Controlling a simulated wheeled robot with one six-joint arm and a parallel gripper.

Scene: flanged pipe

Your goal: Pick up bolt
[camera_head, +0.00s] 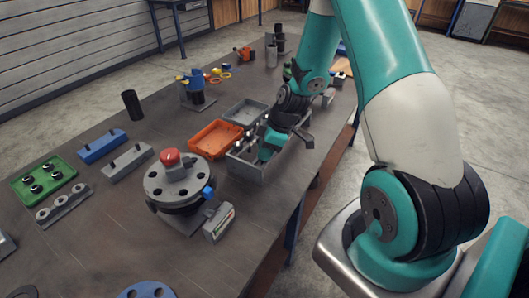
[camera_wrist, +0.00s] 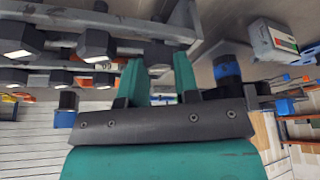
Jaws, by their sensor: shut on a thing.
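Several other dark hex-headed bolts (camera_wrist: 97,43) sit in a rack-like row to the left in the wrist view. In the head view the held bolt is hidden by the fingers and the bin wall.
An orange tray (camera_head: 213,139) and a grey tray (camera_head: 246,112) stand beside the bin. A round flange (camera_head: 172,186) with a red knob (camera_head: 170,157) stands in front, near a small grey box (camera_head: 218,223). A green tray (camera_head: 43,179) lies at the left.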

